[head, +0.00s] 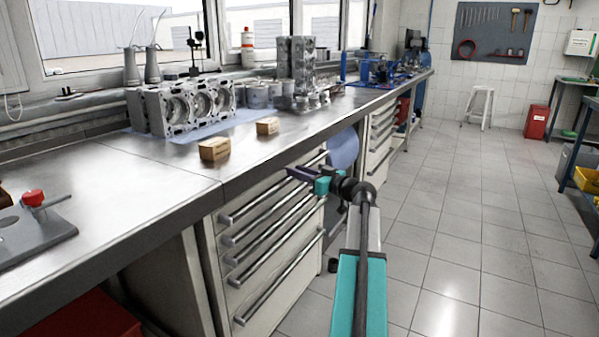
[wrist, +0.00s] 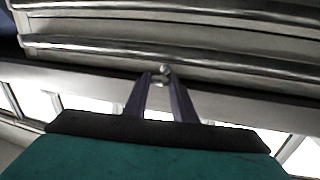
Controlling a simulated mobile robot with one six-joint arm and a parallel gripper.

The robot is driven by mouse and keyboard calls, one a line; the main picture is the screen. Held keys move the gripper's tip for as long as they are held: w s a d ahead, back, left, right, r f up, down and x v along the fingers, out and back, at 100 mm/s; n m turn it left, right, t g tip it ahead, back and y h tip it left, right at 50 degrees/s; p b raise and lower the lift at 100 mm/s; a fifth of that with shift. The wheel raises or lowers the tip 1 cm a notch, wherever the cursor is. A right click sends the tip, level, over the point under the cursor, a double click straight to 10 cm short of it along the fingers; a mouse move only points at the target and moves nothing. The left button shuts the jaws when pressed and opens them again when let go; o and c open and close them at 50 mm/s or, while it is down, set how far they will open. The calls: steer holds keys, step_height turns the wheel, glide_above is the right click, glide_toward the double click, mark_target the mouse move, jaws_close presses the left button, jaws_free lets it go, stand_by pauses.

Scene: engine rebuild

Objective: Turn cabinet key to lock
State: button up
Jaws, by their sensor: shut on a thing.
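The drawer cabinet (head: 262,262) stands under the workbench, its several long bar handles showing and its drawers looking closed. My gripper (head: 290,171) is at the upper right of the cabinet front, close under the bench edge. In the wrist view, the two purple fingers (wrist: 162,84) are closed on a small metallic key (wrist: 163,71) at the cabinet front, between the drawer handles and a plain strip. The fingers hide most of the key, and I cannot tell its turn angle. In the head view, the key is too small or hidden to make out.
The workbench top (head: 130,175) overhangs the cabinet and carries an engine block (head: 185,105) and two small cardboard boxes (head: 214,149). A round blue-grey disc (head: 343,150) is just behind my gripper. The tiled floor (head: 450,240) at the right is clear.

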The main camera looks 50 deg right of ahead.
steer(key=shift+d+r+m+g+y+p, duration=0.1)
steer(key=shift+m+g+y+p, duration=0.35)
steer(key=shift+m+p, duration=2.05)
steer(key=shift+d+m+g+y+p, duration=0.1)
steer(key=shift+m+g+y+p, duration=0.35)
steer(key=shift+m+p, duration=2.1)
steer(key=shift+d+r+m+g+y+p, duration=0.1)
steer(key=shift+m+g+y+p, duration=0.3)
steer(key=shift+m+p, duration=2.1)
steer(key=shift+f, duration=0.1)
steer(key=o, duration=1.1)
steer(key=shift+c, duration=0.2)
steer(key=v, duration=1.3)
steer(key=shift+s+d, duration=0.2)
steer(key=shift+s, duration=0.15)
